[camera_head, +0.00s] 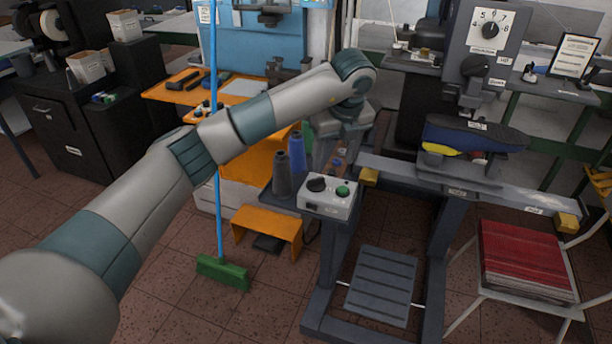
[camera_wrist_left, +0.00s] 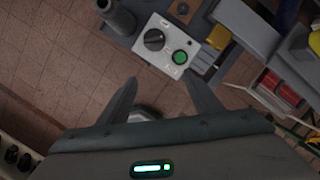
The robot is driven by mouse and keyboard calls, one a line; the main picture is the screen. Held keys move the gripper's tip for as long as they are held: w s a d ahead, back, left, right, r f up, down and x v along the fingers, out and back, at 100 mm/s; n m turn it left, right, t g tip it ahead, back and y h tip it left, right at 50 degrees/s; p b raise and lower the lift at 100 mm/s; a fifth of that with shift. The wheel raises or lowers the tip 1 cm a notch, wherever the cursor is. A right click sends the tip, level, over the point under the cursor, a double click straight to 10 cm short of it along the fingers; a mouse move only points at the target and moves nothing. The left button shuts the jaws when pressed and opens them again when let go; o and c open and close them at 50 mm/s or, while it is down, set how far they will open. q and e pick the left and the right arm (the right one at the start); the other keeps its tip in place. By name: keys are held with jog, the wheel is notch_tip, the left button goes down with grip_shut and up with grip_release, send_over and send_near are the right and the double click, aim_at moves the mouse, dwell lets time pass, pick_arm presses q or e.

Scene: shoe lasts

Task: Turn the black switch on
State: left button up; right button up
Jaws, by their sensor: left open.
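A white control box (camera_head: 328,198) sits on the end of a grey bench and carries a black rotary switch (camera_head: 317,184) on the left and a green button (camera_head: 342,190) on the right. In the left wrist view the black switch (camera_wrist_left: 154,40) and green button (camera_wrist_left: 180,57) lie ahead of the fingertips. My left gripper (camera_wrist_left: 160,76) is open and empty, with its two fingers spread, apart from the box. In the head view my left wrist is above and behind the box; the fingertips cannot be made out there. My right gripper is not in view.
A dark grey spool (camera_head: 282,176) and a blue spool (camera_head: 297,152) stand close left of the box. A machine with a numbered dial (camera_head: 492,27) and a dark shoe last (camera_head: 470,134) are at right. A green broom (camera_head: 222,272) stands at left.

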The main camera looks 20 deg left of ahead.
aim_at(316, 179)
pick_arm(q)
jog(key=shift+t+y, duration=0.6)
jog(key=shift+y, duration=0.2)
jog(key=r, duration=0.1)
jog(key=w+a+r, duration=0.1)
jog(key=r, duration=0.1)
jog(key=shift+w+a+r, duration=0.15)
jog(key=shift+r, duration=0.2)
jog(key=shift+f, duration=0.1)
jog(key=p+x, duration=0.6)
jog(key=x, duration=0.9)
jog(key=shift+f, duration=0.35)
jog(key=shift+x, duration=0.85)
jog(key=c, duration=1.1)
